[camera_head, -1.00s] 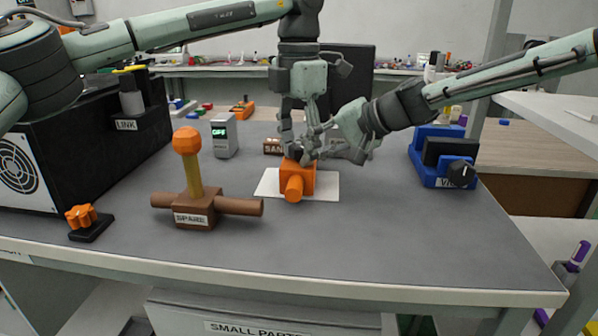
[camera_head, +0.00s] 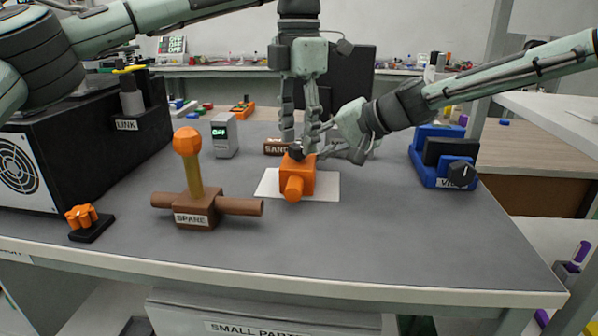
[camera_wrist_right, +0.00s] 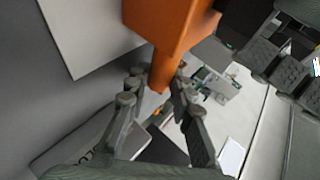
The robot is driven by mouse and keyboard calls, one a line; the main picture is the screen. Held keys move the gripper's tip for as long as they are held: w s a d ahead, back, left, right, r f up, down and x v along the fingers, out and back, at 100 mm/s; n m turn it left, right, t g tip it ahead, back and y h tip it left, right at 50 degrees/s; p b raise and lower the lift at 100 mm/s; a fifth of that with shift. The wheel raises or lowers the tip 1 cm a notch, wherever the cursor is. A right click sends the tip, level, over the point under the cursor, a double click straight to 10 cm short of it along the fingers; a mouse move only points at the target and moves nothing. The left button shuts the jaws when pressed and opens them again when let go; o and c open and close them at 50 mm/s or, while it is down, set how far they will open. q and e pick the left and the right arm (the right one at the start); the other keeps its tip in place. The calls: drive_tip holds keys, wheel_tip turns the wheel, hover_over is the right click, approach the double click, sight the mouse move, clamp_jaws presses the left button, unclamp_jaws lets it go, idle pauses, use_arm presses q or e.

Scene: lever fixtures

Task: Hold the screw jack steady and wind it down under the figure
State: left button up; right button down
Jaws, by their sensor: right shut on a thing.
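The orange screw jack (camera_head: 298,180) stands on a white sheet (camera_head: 325,187) mid-bench, with a stub arm toward the front and a small black part (camera_head: 295,152) on top. My left gripper (camera_head: 300,142) points straight down just above that black part, its fingers apart with nothing seen between them. My right gripper (camera_head: 328,148) reaches in from the right behind the jack. In the right wrist view, its fingers (camera_wrist_right: 159,88) are shut on an orange arm of the jack (camera_wrist_right: 170,55). I cannot make out a figure; the grippers partly hide the area behind the jack.
A brown SPARE fixture (camera_head: 195,215) with an orange knob stands at left. A black LINK box (camera_head: 90,145), a grey OFF unit (camera_head: 224,136) and a small orange knob (camera_head: 82,217) are also left. A blue vise (camera_head: 440,160) is right.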

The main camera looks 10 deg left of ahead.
sight(298, 145)
use_arm(q)
drive_tip(key=shift+r, duration=1)
drive_tip(key=m, duration=0.5)
drive_tip(key=shift+m, duration=0.4)
drive_tip(key=m, duration=0.6)
drive_tip(key=shift+f, duration=2.6)
